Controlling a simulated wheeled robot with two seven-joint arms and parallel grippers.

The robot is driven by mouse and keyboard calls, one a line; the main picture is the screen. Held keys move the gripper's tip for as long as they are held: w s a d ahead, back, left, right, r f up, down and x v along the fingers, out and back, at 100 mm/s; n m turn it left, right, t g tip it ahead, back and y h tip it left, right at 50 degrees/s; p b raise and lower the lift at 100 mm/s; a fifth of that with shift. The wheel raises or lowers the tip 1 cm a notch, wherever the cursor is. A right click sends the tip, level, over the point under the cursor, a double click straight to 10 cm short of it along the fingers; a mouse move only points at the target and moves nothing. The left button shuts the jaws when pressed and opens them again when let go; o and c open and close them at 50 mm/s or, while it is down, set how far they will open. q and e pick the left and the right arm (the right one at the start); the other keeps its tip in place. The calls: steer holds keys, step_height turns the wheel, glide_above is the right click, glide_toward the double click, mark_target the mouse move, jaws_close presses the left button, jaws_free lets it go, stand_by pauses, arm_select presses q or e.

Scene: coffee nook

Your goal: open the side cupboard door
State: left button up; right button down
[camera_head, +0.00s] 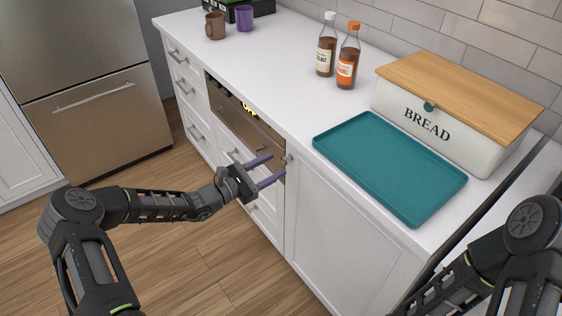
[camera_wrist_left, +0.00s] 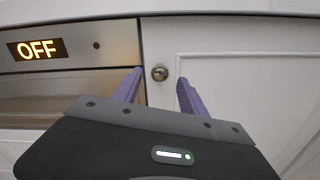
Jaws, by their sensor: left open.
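The side cupboard door (camera_head: 345,235) is a white panel at the right end of the counter front, and it is closed. Its small round metal knob (camera_wrist_left: 160,73) sits near the door's upper left corner; the knob also shows in the head view (camera_head: 288,158). My left gripper (camera_head: 278,167) is open, with two purple fingers pointing at the cupboard front near the knob. In the left wrist view the knob appears between the two fingertips (camera_wrist_left: 160,79), and neither finger visibly touches it. My right gripper is out of view.
A drawer-height oven (camera_head: 243,112) with an OFF display is left of the door. On the white counter are a teal tray (camera_head: 390,165), a bread box (camera_head: 425,125), two bottles (camera_head: 347,62) and mugs (camera_head: 215,27). A steel fridge (camera_head: 100,110) stands left; the wooden floor is clear.

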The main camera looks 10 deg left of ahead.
mark_target(283, 161)
arm_select(q)
steer(key=shift+x, duration=1.85)
jaws_close()
